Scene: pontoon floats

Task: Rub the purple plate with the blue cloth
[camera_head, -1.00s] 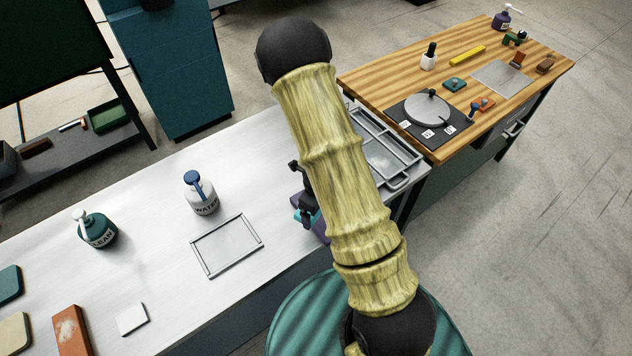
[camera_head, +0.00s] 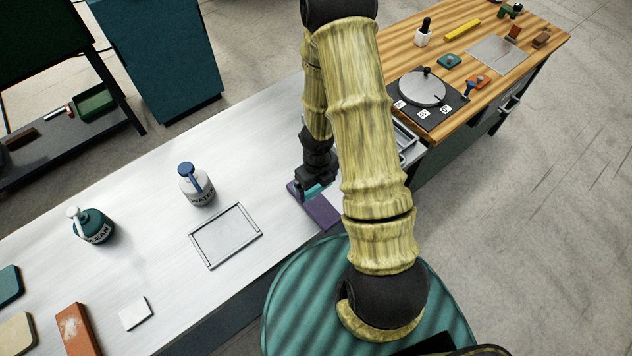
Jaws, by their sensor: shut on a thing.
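The purple plate (camera_head: 322,212) lies at the front edge of the pale worktop, left of my arm's large front link. A small piece of the blue cloth (camera_head: 318,190) shows at the plate's upper part, under my gripper (camera_head: 309,188). My gripper points down and is shut on the cloth. The cloth appears to be at the plate's surface, but I cannot tell how firmly it touches. My arm hides part of the area to the right of the plate.
A framed metal tray (camera_head: 226,237) lies left of the plate. A water bottle (camera_head: 195,186) and a teal cleaner bottle (camera_head: 91,225) stand farther left. A metal rack (camera_head: 405,143) is partly hidden behind my arm.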

